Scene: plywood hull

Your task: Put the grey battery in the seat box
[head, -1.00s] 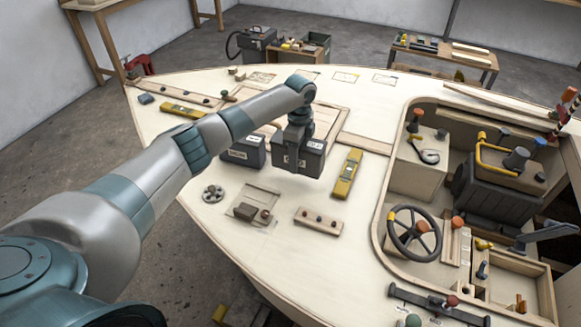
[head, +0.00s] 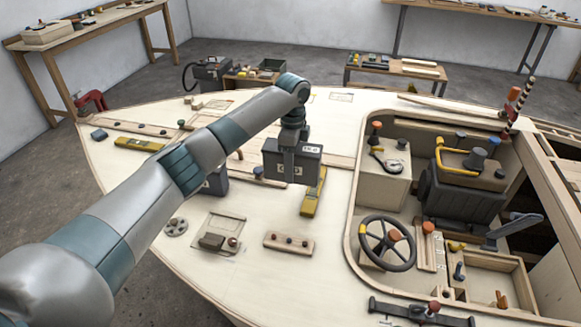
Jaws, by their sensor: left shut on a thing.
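The battery is upright and seems held above the deck. It covers part of a yellow level (head: 313,195) behind it. A second dark battery (head: 216,183) is on the deck to the left, mostly hidden by my left arm. In the cockpit at right, an open wooden box with low walls (head: 521,277) is at the lower right, and a pale closed box (head: 384,187) is at the upper left. I cannot tell which is the seat box. My right gripper is not in view.
The plywood deck (head: 310,265) is mostly clear between the battery and the cockpit rim (head: 352,215). A steering wheel (head: 387,243) and a dark engine (head: 458,195) stand up inside the cockpit. A pegged wooden strip (head: 289,243) lies on the deck in front.

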